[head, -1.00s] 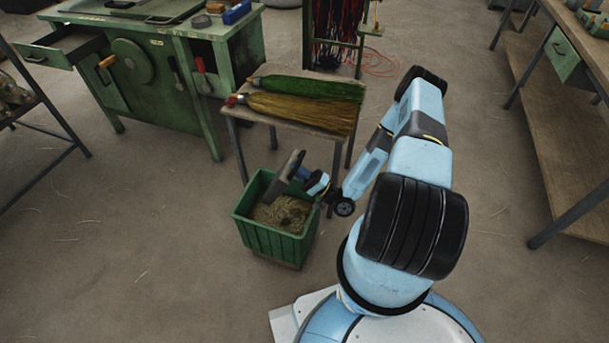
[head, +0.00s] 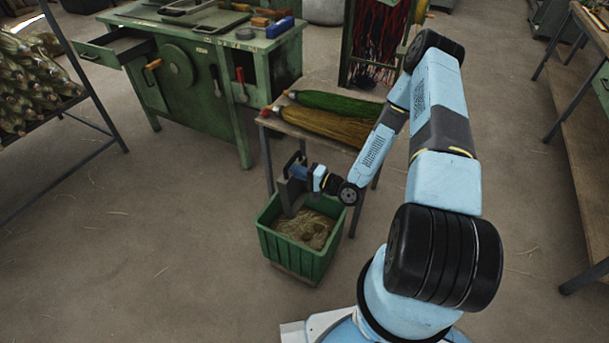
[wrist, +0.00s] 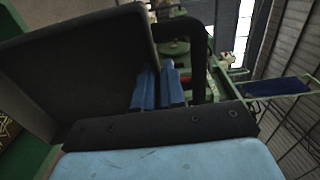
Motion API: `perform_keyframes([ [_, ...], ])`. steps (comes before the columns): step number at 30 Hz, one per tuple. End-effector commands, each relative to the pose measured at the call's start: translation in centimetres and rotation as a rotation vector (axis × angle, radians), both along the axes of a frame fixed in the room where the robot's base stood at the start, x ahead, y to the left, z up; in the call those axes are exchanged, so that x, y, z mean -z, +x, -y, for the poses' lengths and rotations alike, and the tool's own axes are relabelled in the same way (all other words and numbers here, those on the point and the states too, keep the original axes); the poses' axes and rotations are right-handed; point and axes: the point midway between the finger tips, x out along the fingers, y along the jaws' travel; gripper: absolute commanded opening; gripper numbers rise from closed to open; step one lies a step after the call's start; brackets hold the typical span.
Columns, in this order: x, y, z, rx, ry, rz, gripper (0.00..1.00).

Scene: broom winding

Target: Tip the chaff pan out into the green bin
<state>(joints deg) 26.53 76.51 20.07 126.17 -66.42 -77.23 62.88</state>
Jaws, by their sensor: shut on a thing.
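The chaff pan (head: 287,196) is a dark grey pan held steeply tipped over the green bin (head: 290,262), its lower end down at the bin's opening. My gripper (head: 300,173) is shut on the pan's handle at the bin's back edge. In the wrist view the blue fingers (wrist: 158,88) close on the black handle (wrist: 196,45), and the pan's dark body (wrist: 75,70) fills the left. Straw-coloured chaff (head: 310,230) lies inside the bin. The pan's inner face is mostly hidden in the head view, so I cannot tell whether any chaff is still in it.
A small table (head: 276,126) with a green and a yellow broom head stands just behind the bin. A green workbench (head: 185,75) is at the back left. A rack of bundles (head: 35,85) is at far left. The floor left of the bin is clear.

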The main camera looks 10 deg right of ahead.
Motion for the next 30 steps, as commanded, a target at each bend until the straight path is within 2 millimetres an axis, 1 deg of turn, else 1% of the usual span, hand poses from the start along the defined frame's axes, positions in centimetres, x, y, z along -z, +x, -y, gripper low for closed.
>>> perform_keyframes([
  [1, -0.2, 0.4, -0.6, -0.004, -0.023, -0.014, 0.0],
  [4, -0.3, 1.0, -1.5, -0.003, -0.067, -0.049, 0.0],
  [28, 3.4, 6.1, -7.9, -0.001, -0.429, -0.328, 0.0],
  [30, 4.1, 6.5, -8.2, 0.001, -0.46, -0.356, 0.0],
])
